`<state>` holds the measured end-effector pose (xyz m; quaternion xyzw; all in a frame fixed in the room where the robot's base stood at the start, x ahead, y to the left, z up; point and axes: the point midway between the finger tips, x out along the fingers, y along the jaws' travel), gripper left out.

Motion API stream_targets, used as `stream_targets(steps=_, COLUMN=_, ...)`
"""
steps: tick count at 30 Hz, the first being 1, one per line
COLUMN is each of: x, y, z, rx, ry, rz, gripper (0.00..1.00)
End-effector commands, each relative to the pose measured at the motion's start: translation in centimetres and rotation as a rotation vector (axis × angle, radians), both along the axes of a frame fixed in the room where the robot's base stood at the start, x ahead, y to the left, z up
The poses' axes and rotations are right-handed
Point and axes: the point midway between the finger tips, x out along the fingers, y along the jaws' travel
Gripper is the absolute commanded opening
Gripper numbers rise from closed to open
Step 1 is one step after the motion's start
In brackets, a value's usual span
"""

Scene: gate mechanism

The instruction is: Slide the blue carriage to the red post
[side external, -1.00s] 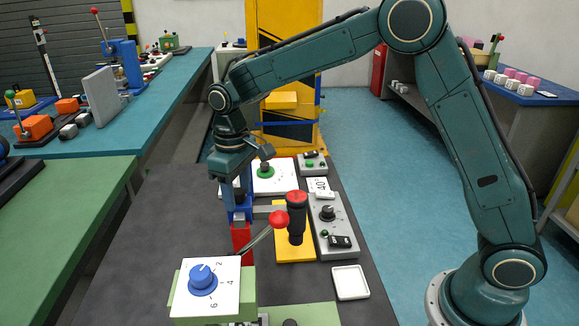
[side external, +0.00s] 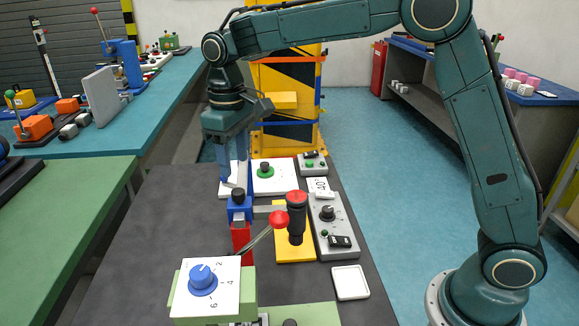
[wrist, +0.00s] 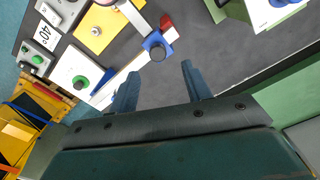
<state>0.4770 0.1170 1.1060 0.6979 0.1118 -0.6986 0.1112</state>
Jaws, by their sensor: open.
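The blue carriage (side external: 240,213) has a black knob on top and sits at the near end of its pale rail (wrist: 122,78). The red post (side external: 241,240) stands right beside the carriage on its near side. In the wrist view the carriage (wrist: 164,36) and the red post (wrist: 166,21) look to be touching, though a small gap cannot be ruled out. My gripper (side external: 233,180) is open and empty, above and behind the carriage. In the wrist view its two fingers (wrist: 160,70) are spread apart, with the carriage beyond their tips.
A red-knobbed lever (side external: 279,219) and a black, red-topped handle on a yellow plate (side external: 295,250) stand close to the right. A white tray (side external: 350,282) lies front right. The dark table's left side is clear.

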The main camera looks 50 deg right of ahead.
Motion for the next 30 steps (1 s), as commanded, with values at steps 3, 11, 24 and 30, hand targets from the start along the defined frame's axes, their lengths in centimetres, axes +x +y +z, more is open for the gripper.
stream_targets(steps=3, x=0.0, y=0.0, z=2.1, rx=0.001, ry=-0.002, rz=0.001, gripper=0.49)
stream_targets(steps=11, x=0.0, y=0.1, z=5.0, rx=0.000, ry=-0.001, rz=0.001, gripper=0.49)
stream_targets(steps=24, x=0.0, y=0.1, z=5.7, rx=0.001, ry=0.001, rz=0.002, gripper=0.49)
stream_targets(steps=30, x=-0.4, y=-0.2, z=5.9, rx=0.002, ry=-0.005, rz=-0.003, gripper=0.49)
